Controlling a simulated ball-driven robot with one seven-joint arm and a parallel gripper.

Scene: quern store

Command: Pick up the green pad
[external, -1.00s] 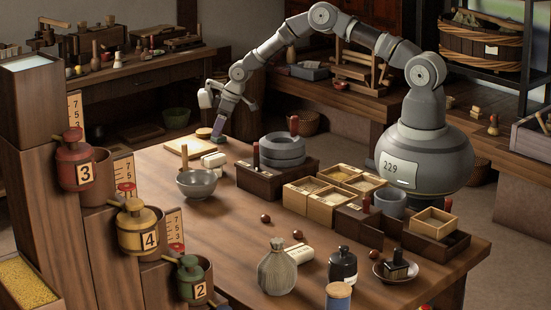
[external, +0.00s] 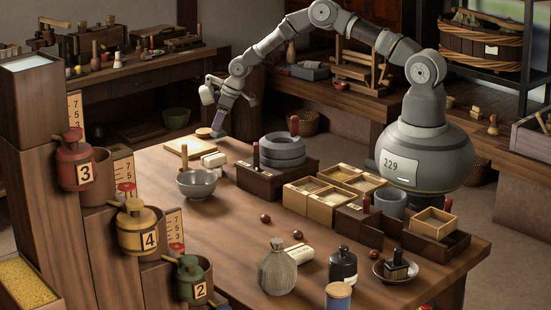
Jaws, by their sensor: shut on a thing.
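The held thing is close above the table's far edge; I cannot tell the exact gap. No other green pad shows on the table.
Stacked grey stone rings (external: 283,150) and wooden boxes (external: 313,196) stand to the right. Red-brown balls (external: 266,218) and jars are nearer. The table's left middle is fairly clear.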

